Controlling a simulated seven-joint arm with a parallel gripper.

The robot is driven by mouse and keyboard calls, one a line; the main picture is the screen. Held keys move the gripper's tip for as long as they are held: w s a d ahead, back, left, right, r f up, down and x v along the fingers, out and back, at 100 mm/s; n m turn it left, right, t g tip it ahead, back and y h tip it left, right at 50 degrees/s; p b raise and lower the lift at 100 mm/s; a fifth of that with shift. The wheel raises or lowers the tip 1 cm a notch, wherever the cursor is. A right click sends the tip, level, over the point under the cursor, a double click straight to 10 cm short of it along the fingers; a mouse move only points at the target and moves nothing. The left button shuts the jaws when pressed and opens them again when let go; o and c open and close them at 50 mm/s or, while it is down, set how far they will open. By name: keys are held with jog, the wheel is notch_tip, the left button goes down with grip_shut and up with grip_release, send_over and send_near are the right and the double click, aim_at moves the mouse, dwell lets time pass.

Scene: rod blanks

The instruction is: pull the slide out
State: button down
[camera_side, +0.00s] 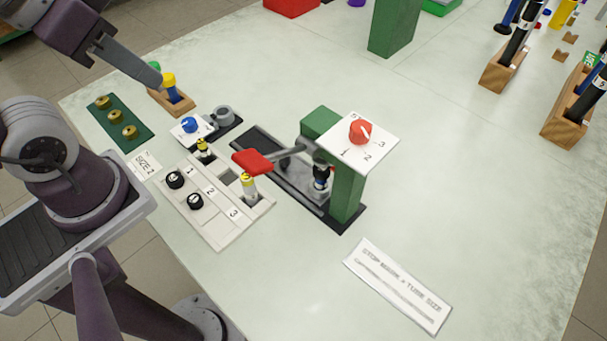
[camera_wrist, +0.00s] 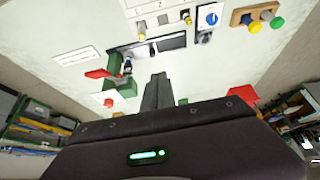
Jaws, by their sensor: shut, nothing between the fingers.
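The slide (camera_side: 316,196) is a small grey carriage in a dark rail (camera_side: 256,147), at the rail's end under the green press (camera_side: 345,194). In the wrist view this piece (camera_wrist: 127,66) shows beside the press, and the rail's other end (camera_wrist: 172,43) looks empty. The press has a red-ended lever (camera_side: 252,161) reaching out over the rail. My gripper (camera_side: 154,80) is shut and empty, well away from the slide, high at the upper left. Its fingers also show in the wrist view (camera_wrist: 157,90).
A white numbered tray (camera_side: 215,228) with black and yellow-topped pieces lies beside the rail. A red dial (camera_side: 360,132) sits on the press's white plate. A wooden block (camera_side: 180,104) with coloured rods is near my gripper.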

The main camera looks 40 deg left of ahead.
dwell(0.4)
jog(key=c, duration=1.8)
grip_release()
jog(key=shift+w, duration=0.1)
jog(key=shift+c, duration=0.2)
jog(key=o, duration=0.6)
jog(key=w+f+m+g, duration=0.1)
jog(key=w+f+g, duration=0.1)
jog(key=w, duration=0.6)
jog(key=shift+w+f+y, duration=0.3)
jog(key=shift+w+f, duration=0.05)
jog(key=shift+f, duration=0.2)
jog(key=m+g, duration=0.2)
jog(key=g, duration=0.1)
send_near(303, 174)
jog(key=a, duration=0.1)
jog(key=a+r, duration=0.1)
jog(key=a, duration=0.1)
jog(key=a+r, duration=0.1)
jog(key=a, duration=0.1)
jog(key=shift+a+r, duration=0.1)
jog(key=shift+a, duration=0.1)
jog(key=shift+m+g, duration=0.3)
notch_tip(303, 174, down, 8)
jog(key=shift+d+r, duration=0.1)
jog(key=shift+f, duration=0.3)
grip_shut()
jog(key=shift+r, duration=0.1)
